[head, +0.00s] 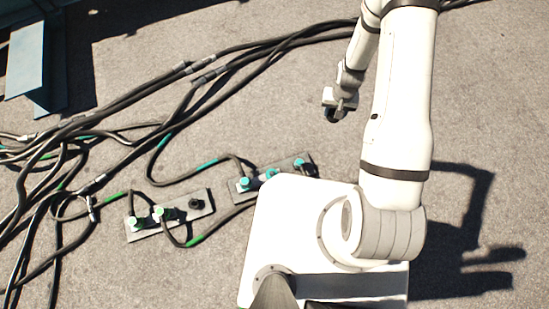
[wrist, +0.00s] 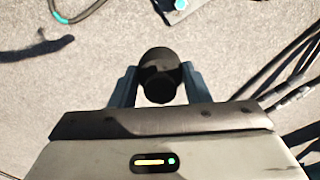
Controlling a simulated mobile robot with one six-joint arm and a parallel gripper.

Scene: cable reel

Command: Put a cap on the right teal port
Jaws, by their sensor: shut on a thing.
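My gripper (head: 341,104) is shut on a black round cap (wrist: 159,76), held between its two fingers above the open floor. The cap also shows as a small dark shape under the gripper in the head view (head: 332,116). A grey plate (head: 234,193) with teal ports lies on the floor, down and left of the gripper. Its right teal port (head: 299,163) is at the plate's right end, beside a dark shape; details are too small to tell. The wrist view shows only a corner of a plate with a teal spot (wrist: 180,5) at the top.
A second grey plate (head: 180,222) with green ports lies to the left, with cables and a black piece (head: 195,203) on it. Thick black cables (head: 140,92) run across the left side. A blue-grey metal stand (head: 28,60) is at top left. Floor around the gripper is clear.

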